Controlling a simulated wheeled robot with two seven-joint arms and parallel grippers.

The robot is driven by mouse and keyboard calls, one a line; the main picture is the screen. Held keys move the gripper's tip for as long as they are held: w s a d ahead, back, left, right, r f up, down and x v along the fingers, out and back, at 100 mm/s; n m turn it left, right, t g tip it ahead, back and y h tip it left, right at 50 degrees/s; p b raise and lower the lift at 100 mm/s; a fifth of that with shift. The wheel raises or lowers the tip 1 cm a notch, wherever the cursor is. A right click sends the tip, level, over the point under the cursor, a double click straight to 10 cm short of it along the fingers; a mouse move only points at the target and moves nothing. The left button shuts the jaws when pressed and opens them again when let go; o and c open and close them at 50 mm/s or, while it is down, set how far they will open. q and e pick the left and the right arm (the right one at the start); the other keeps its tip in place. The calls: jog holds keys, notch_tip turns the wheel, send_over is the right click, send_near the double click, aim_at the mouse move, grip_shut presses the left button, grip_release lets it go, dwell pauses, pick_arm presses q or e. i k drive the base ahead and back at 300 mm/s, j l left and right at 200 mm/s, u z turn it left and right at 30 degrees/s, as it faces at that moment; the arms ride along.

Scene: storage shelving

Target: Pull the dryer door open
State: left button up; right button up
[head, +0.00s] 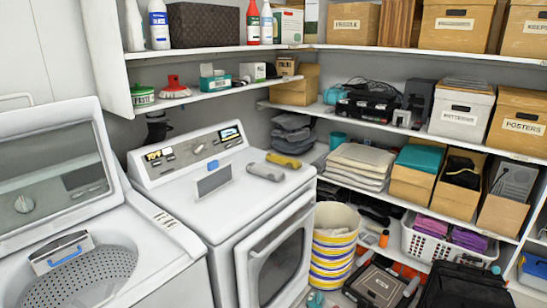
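The white dryer (225,205) stands in the middle of the head view, with its control panel at the back of its top. Its front door (283,262) has a dark window in a pale frame and faces right toward the shelves. The door looks shut against the dryer's front, though a small gap cannot be ruled out. Neither of my grippers shows in this view.
A white washer (160,265) with its lid raised stands left of the dryer. A striped basket (334,245) stands near the door's far side. Black cases (378,287) lie on the floor at right. Loaded shelves (460,220) line the right wall.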

aim_at(270, 262)
jog(key=i+l+u, duration=0.25)
jog(key=i, duration=0.45)
jog(key=i+l+u, duration=0.25)
jog(key=i+l, duration=0.25)
jog(key=i, duration=0.15)
jog(key=i+l+u, duration=0.2)
jog(key=i+l, duration=0.35)
jog(key=k+l, duration=0.2)
jog(key=l, duration=0.2)
